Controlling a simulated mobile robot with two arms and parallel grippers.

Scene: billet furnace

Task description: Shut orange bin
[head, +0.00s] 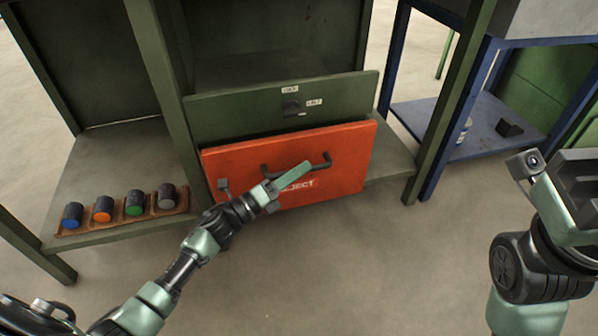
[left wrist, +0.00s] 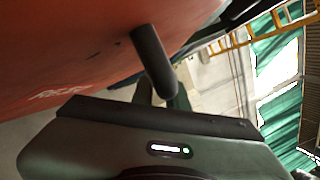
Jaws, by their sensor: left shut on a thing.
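The orange bin (head: 342,177) has a flat front marked REJECT and sits low in the green frame, its front standing a little out from the green panel above. Its dark bar handle (head: 326,162) runs across the front. My left gripper (head: 290,180) is at the handle and shut on it, partly covering the label. The left wrist view shows the orange front (left wrist: 70,60), a dark handle post (left wrist: 152,62) and a gripper finger (left wrist: 130,145) close against it. My right gripper (head: 572,190) is at the right edge, apart from the bin, its fingertips unclear.
A brown rack (head: 120,213) with several coloured-ended cylinders stands on the left shelf. A blue-framed table (head: 470,115) stands at the right. The floor in front is clear.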

